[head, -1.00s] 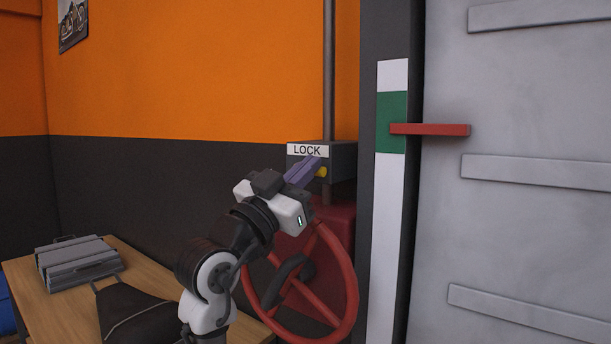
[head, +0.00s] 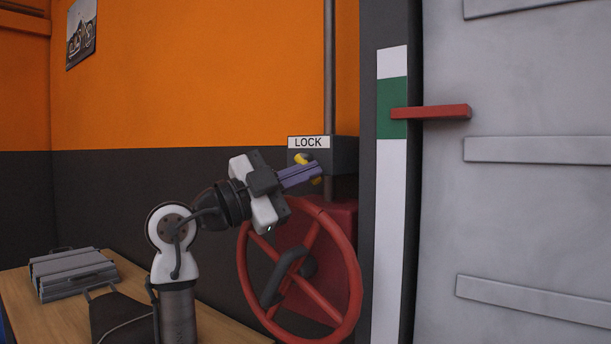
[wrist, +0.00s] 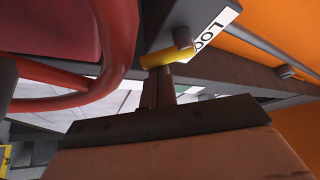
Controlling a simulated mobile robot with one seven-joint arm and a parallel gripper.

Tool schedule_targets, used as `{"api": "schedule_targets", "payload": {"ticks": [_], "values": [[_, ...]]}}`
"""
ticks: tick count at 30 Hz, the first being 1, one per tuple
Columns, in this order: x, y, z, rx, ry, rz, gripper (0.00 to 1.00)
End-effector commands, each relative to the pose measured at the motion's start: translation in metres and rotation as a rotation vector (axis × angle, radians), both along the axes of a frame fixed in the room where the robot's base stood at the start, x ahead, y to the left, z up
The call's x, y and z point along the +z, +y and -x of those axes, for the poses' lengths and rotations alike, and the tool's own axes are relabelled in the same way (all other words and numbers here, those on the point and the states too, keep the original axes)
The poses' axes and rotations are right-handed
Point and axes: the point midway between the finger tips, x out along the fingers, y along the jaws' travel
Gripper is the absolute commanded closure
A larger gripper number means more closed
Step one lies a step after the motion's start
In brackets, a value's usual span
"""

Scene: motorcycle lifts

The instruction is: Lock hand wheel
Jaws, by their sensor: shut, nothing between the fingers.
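The red hand wheel (head: 320,299) stands upright below a dark lock box (head: 342,156) labelled LOCK. A yellow handle (head: 301,158) on the box shows above and below my fingers, which hide its middle. My gripper (head: 317,170) is shut and empty, its fingers reaching right across the front of the handle. In the wrist view, my fingertips (wrist: 158,76) are close to or against the yellow handle (wrist: 164,60); I cannot tell if they touch.
A metal door (head: 540,220) stands at the right, with a red pointer (head: 432,112) over the green part of a white strip (head: 388,220). A wooden table (head: 22,300) at lower left bears a grey case (head: 72,272). A vertical pole rises above the lock box.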

Motion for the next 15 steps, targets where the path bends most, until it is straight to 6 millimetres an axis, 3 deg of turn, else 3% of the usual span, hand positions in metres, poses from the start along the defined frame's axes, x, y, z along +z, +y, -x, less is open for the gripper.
{"api": "schedule_targets", "payload": {"ticks": [15], "values": [[-0.0095, 0.0095, -0.0073, 0.000, -0.250, -0.344, 1.00]]}}
